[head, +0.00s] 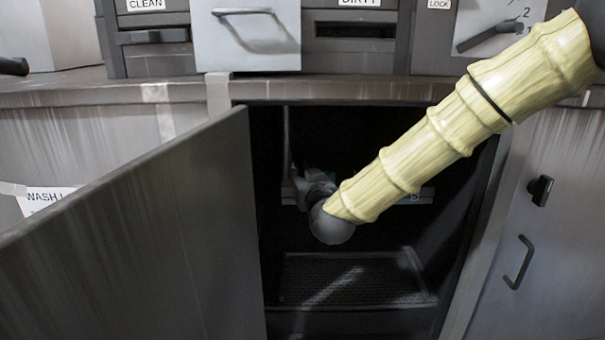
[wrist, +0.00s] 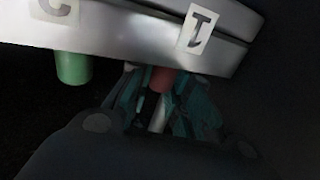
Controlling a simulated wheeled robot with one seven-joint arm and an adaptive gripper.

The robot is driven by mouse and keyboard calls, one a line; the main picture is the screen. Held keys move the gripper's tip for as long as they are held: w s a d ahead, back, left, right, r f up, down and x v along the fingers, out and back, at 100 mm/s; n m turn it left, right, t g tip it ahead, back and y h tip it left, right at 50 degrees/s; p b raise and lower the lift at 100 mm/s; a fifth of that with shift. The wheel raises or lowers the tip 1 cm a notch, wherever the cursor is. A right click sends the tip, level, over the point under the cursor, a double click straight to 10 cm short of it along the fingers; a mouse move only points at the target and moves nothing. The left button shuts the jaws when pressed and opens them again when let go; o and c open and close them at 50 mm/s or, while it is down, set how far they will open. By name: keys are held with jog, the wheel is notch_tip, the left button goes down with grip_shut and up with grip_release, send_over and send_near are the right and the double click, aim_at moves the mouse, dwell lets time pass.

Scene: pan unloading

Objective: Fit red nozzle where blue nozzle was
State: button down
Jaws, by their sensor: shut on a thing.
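In the wrist view, my gripper (wrist: 157,92) has its teal fingers shut around a red nozzle (wrist: 162,78). The red nozzle is right under a pale metal bar (wrist: 125,38), below a tag marked 1. Whether its top is seated in the bar or only near it, I cannot tell. A pale rod shows below the red nozzle between the fingers. A green nozzle (wrist: 73,69) hangs from the bar to the left. No blue nozzle shows. In the head view, my gripper (head: 300,190) is dim inside the open cabinet, partly hidden by my wrist.
The cabinet door (head: 150,235) stands open to the left. A mesh tray (head: 350,280) lies low inside the dark cabinet. An open drawer (head: 246,40) juts out above the counter edge. The cabinet walls close in on both sides of my arm.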

jog(key=c, duration=1.2)
grip_release()
jog(key=shift+c, duration=0.2)
jog(key=shift+s, duration=0.1)
jog(key=v, duration=1.1)
jog(key=shift+s, duration=0.4)
jog(key=shift+d, duration=0.15)
jog(key=s+d+f+m+g+h, duration=0.1)
jog(key=s+d+f+g, duration=0.25)
jog(key=f, duration=0.95)
jog(key=s+d+f+g, duration=0.2)
jog(key=s+f+g, duration=0.15)
jog(key=f, duration=0.85)
jog(key=s+d+f+m+g+h, duration=0.1)
jog(key=s+d+f+g, duration=0.2)
jog(key=f, duration=1)
jog(key=s+d+f+g+h, duration=0.1)
jog(key=s+d+f+g, duration=0.1)
jog(key=s+f, duration=0.4)
jog(key=s+d+f+m+g, duration=0.1)
jog(key=s+d+f+g, duration=0.2)
jog(key=s, duration=1.1)
jog(key=s+d+f+g+h, duration=0.1)
jog(key=s+d+f+g, duration=0.1)
jog(key=s+d+f, duration=0.4)
jog(key=s+f, duration=0.4)
jog(key=f, duration=0.1)
jog(key=shift+h, duration=0.3)
